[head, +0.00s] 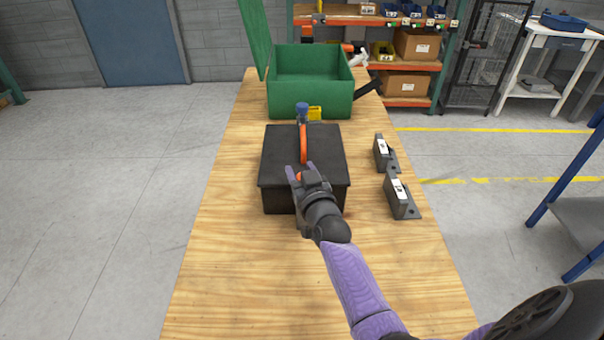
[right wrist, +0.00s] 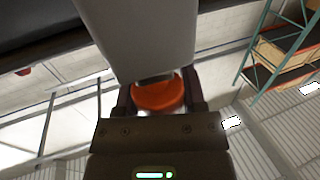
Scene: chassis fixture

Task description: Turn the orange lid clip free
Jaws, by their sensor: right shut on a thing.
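A black box (head: 276,200) with a flat dark lid (head: 280,155) stands on the wooden table. An orange bar (head: 304,143) runs front to back along the middle of the lid. My right gripper (head: 302,174) is at the box's front edge, shut on the orange lid clip, of which only a little orange shows in the head view. In the right wrist view the orange clip (right wrist: 158,96) sits between the two fingers, under a grey part. My left gripper is not in view.
A green open box (head: 285,105) stands behind the black box, with a blue-topped part (head: 302,107) and a yellow piece (head: 315,113) in front of it. Two grey brackets (head: 382,152) (head: 398,192) stand at the right. The table's left and front are clear.

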